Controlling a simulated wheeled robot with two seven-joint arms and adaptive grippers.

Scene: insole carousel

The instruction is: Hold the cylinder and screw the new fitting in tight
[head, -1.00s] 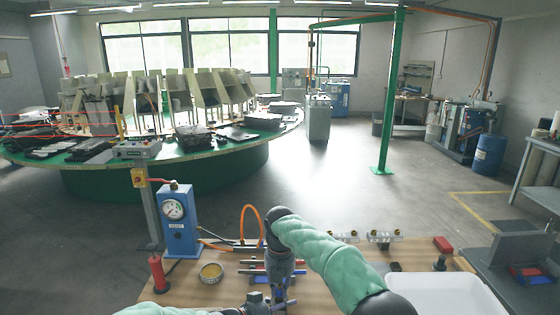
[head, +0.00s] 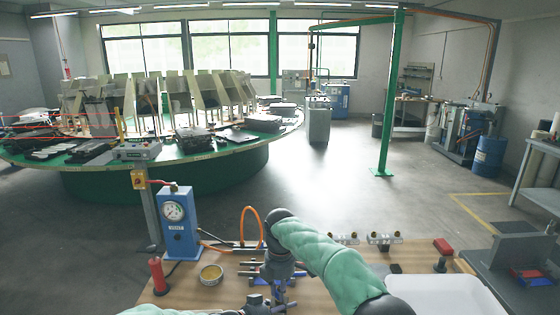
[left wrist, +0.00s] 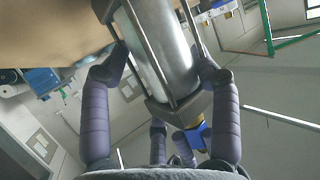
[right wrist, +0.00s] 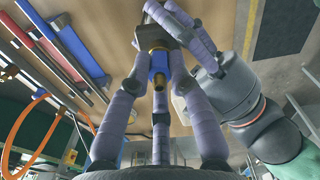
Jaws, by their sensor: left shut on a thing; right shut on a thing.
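The silver cylinder (left wrist: 165,50) with square end caps lies between the fingers of my left gripper (left wrist: 162,62), which is shut on it. In the right wrist view, my right gripper (right wrist: 157,80) is shut around the blue fitting with a brass end (right wrist: 159,64). The fitting sits against the cylinder's end cap (right wrist: 158,38); how deep its thread is cannot be seen. A blue and brass piece also shows by the cylinder's end in the left wrist view (left wrist: 200,132). In the head view, my right gripper (head: 276,284) hides most of the cylinder and fitting.
The wooden bench (head: 225,290) holds a blue gauge box (head: 179,225), a round tin (head: 211,274), a red-handled object (head: 158,274) and a white tray (head: 445,290). Small brass fittings on holders (head: 384,240) stand at the back. An orange hose (head: 250,212) loops behind my right gripper.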

